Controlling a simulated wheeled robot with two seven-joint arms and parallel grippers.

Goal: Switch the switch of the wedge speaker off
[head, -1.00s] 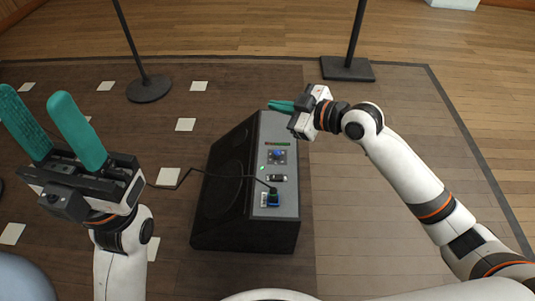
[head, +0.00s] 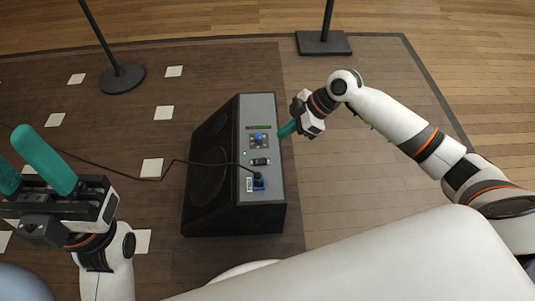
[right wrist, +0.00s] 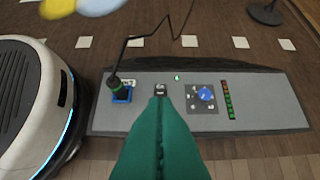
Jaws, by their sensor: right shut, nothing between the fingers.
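The wedge speaker (head: 236,204) is a black cabinet with a grey control panel on top. Its switch (head: 261,161) is a small dark rocker between a blue knob and a blue power socket. In the right wrist view the switch (right wrist: 160,90) shows just beyond my fingertips; which way it is tipped is too small to tell. A green light (right wrist: 177,78) glows near it. My right gripper (head: 282,134) is shut and empty, its teal fingers at the panel's right edge. My left gripper (head: 11,147) is open and empty at the far left, partly cut off.
A black cable (head: 205,163) runs from the blue socket (head: 258,184) leftward over the floor. The blue knob (right wrist: 205,94) sits on the panel beside the switch. Two stand bases (head: 122,78) and (head: 323,43) stand behind. The floor right of the speaker is clear.

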